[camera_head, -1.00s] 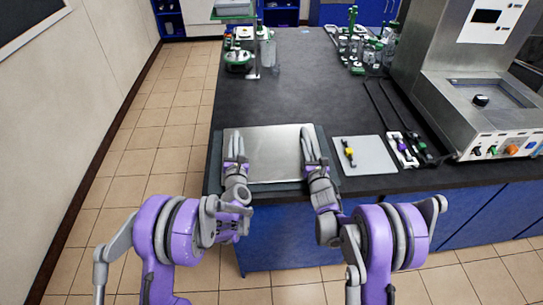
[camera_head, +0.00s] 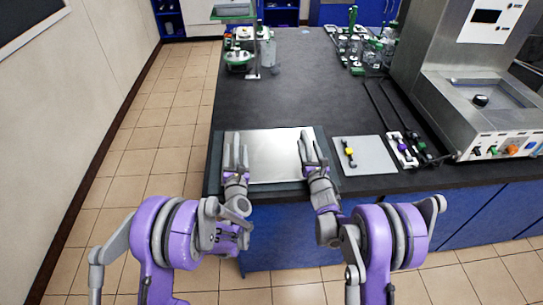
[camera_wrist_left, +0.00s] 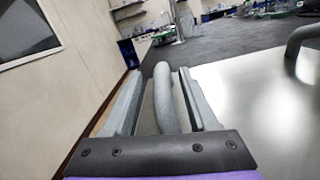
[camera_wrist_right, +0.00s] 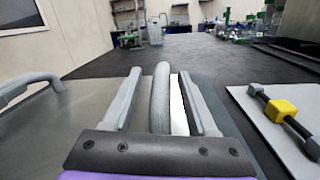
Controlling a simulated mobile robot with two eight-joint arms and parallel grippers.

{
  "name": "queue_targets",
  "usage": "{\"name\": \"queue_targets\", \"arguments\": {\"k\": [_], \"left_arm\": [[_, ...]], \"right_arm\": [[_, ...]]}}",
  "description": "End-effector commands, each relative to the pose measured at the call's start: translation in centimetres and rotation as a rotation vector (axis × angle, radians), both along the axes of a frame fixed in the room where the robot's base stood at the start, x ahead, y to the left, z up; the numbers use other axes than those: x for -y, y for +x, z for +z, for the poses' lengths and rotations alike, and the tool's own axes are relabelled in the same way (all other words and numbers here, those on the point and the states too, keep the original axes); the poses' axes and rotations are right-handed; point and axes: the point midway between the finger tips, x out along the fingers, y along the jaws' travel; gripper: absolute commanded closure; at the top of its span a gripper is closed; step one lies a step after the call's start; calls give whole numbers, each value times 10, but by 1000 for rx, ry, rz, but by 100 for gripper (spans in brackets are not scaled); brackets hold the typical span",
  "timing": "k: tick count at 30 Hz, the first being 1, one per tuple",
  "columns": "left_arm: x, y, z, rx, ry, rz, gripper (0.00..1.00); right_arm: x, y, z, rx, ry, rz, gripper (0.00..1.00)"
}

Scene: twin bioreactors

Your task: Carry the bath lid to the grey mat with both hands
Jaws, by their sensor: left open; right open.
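The bath lid (camera_head: 278,155), a flat shiny steel plate, lies on the darker grey mat (camera_head: 322,150) at the bench's near left corner. The lid has a bar handle at each side. My left gripper (camera_head: 236,153) is open at the left handle; in the left wrist view that handle (camera_wrist_left: 163,95) stands between its fingers. My right gripper (camera_head: 312,150) is open at the right handle; in the right wrist view that handle (camera_wrist_right: 160,95) stands between its fingers. Whether any finger touches a handle I cannot tell.
Right of the mat lies a pale plate (camera_head: 365,157) with a small yellow-and-black piece (camera_head: 349,152). Beyond it are dark tools (camera_head: 403,149) and a steel bath unit (camera_head: 490,110). Green-topped glassware stands at the back. The bench middle (camera_head: 290,85) is clear.

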Motion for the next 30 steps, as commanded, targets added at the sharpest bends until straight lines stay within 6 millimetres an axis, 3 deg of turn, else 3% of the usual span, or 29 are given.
{"name": "queue_targets", "arguments": {"k": [3, 9, 17, 20, 30], "left_arm": [[4, -27, -2, 0, -1, -1, 41], [9, -64, -4, 0, 0, -1, 41], [11, -82, -5, 0, 0, 0, 41], [11, -82, -5, 0, 0, 0, 41], [11, -82, -6, 0, 0, 0, 41]], "right_arm": [[0, 0, 0, 0, 0, 0, 42], [0, 0, 0, 0, 0, 0, 42], [1, -5, 0, 0, 0, 0, 42], [4, -18, -1, 0, 0, -1, 42], [17, -87, -6, 1, -1, -1, 42]]}}
